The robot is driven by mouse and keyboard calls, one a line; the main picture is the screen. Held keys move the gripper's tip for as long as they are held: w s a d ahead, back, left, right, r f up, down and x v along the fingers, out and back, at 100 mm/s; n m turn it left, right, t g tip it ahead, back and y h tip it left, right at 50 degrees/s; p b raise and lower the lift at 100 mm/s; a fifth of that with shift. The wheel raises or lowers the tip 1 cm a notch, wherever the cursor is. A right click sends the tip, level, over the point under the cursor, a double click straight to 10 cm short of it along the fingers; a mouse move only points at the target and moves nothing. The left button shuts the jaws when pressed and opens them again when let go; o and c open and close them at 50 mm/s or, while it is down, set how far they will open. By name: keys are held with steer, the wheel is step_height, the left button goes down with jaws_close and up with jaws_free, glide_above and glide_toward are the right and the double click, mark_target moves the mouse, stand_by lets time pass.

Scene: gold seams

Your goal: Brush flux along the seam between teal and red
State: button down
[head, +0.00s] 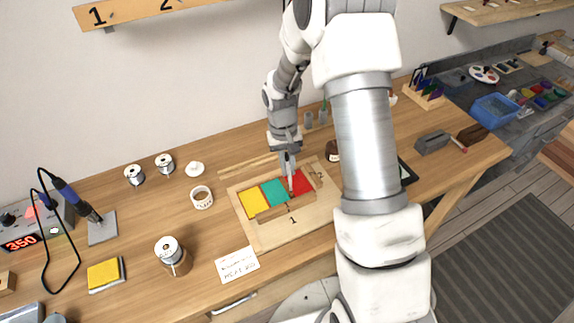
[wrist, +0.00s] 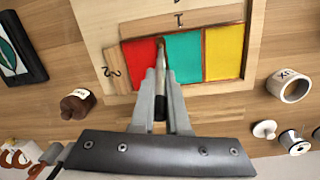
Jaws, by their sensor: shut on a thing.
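The teal tile (head: 274,193) lies between the red tile (head: 301,185) and the yellow tile (head: 253,204) in a wooden frame (head: 265,239). In the wrist view the red tile (wrist: 138,55), teal tile (wrist: 184,57) and yellow tile (wrist: 223,52) sit side by side. My gripper (head: 287,158) is above the frame, shut on a thin brush (wrist: 159,108). The brush points down at the red-teal seam. Its dark tip is at or just over the end of the seam near the side marked 1; I cannot tell whether it touches. My fingers hide part of the brush.
A brown bottle (wrist: 77,104) stands beside the frame. A tape roll (head: 201,197), solder spools (head: 134,175), a white card (head: 237,265) and a yellow sponge (head: 105,274) lie to the left. A soldering iron (head: 90,212) stands at far left.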

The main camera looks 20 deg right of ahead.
steer(key=shift+s+d, duration=0.1)
steer(key=shift+s, duration=0.55)
steer(key=shift+r, duration=0.2)
steer(key=shift+r+p, duration=1.85)
steer(key=shift+r, duration=1.05)
steer(key=shift+d, duration=0.15)
